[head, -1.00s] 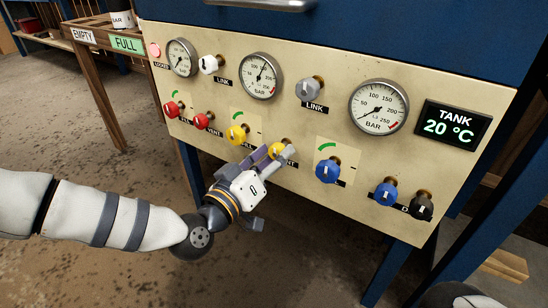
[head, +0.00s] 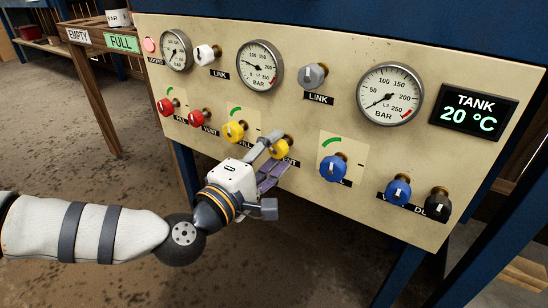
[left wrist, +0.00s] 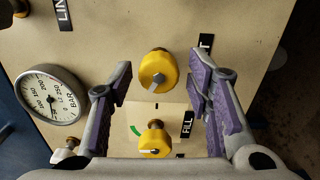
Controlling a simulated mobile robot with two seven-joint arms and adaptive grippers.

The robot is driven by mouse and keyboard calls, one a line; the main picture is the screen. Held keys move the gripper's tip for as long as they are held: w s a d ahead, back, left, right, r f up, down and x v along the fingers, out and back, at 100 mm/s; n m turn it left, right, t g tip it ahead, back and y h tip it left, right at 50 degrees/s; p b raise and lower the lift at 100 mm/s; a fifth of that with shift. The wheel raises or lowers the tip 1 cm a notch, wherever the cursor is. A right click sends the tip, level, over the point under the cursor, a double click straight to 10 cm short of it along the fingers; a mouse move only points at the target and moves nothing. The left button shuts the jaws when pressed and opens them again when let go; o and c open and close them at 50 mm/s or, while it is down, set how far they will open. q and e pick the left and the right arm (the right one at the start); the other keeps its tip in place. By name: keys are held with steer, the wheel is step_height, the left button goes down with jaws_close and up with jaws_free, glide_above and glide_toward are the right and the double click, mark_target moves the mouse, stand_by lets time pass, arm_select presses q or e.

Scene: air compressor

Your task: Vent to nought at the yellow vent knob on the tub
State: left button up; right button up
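The yellow vent knob (head: 283,146) is on the lower row of the cream panel, its label partly hidden by my gripper. It shows larger in the left wrist view (left wrist: 158,69), with a pale pointer mark toward its lower left. My left gripper (head: 279,153) is open, with one finger on either side of this knob. In the left wrist view gaps show between the knob and both fingers. The dial (head: 259,66) above the yellow knobs has its needle toward the upper left; the exact value is too small to read. My right gripper is out of view.
The yellow fill knob (head: 235,131) is close to the left of my gripper. Red knobs (head: 168,106) lie further left, and a blue knob (head: 333,168) stands to the right. Another dial (head: 390,94) and a tank display (head: 473,111) reading 20 °C are at right.

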arm_select(q)
steer(key=p+v, duration=0.2)
steer(key=v, duration=0.4)
stand_by(0.4)
